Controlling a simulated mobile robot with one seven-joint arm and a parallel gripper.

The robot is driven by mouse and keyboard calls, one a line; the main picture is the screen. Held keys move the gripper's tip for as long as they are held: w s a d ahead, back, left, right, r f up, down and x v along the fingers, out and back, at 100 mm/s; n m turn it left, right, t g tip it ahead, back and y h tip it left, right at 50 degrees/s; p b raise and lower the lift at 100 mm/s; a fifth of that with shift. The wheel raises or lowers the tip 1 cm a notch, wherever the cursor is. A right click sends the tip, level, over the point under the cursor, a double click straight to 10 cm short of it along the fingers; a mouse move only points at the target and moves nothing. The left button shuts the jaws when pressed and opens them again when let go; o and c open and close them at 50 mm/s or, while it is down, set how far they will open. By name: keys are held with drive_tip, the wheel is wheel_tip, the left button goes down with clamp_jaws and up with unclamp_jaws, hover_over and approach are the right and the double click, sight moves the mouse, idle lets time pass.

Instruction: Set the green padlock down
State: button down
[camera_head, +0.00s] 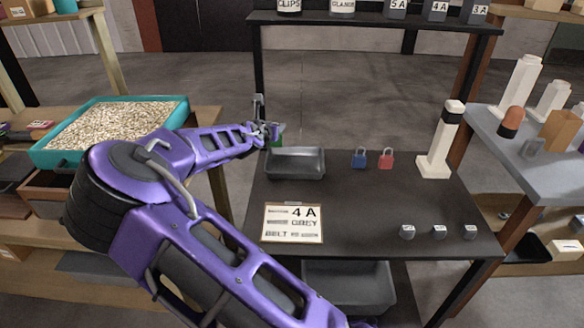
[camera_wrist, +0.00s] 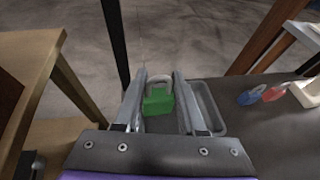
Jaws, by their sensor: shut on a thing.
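The green padlock (camera_wrist: 158,101) has a green body and a pale shackle. It sits between the two fingers of my gripper (camera_wrist: 160,90) in the wrist view, and the gripper is shut on it. In the head view my gripper (camera_head: 268,132) is at the back left corner of the dark table (camera_head: 350,210), by the grey tray (camera_head: 295,174). Only a sliver of the green padlock (camera_head: 278,140) shows there, behind the tray's back left edge. In the wrist view the tray (camera_wrist: 212,112) lies just right of the gripper. I cannot tell the padlock's height above the table.
A blue padlock (camera_head: 359,158) and a red padlock (camera_head: 386,159) stand right of the tray. A white post (camera_head: 436,145) stands further right. A sign card (camera_head: 293,222) and several small grey blocks (camera_head: 439,231) are near the front. A teal bin (camera_head: 60,157) is left.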

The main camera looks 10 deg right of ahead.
wheel_tip(320, 180, down, 10)
drive_tip(key=shift+r+b, duration=0.15)
drive_tip(key=shift+b, duration=0.4)
drive_tip(key=shift+f, duration=0.2)
drive_tip(key=c, duration=0.5)
unclamp_jaws()
drive_tip(key=shift+r, duration=0.15)
drive_tip(key=shift+s+a+r, duration=0.1)
drive_tip(key=shift+a+r, duration=0.05)
drive_tip(key=p+v, duration=0.1)
drive_tip(key=v, duration=1)
drive_tip(key=shift+s+r, duration=0.2)
drive_tip(key=shift+s, duration=0.1)
drive_tip(key=shift+a, duration=0.1)
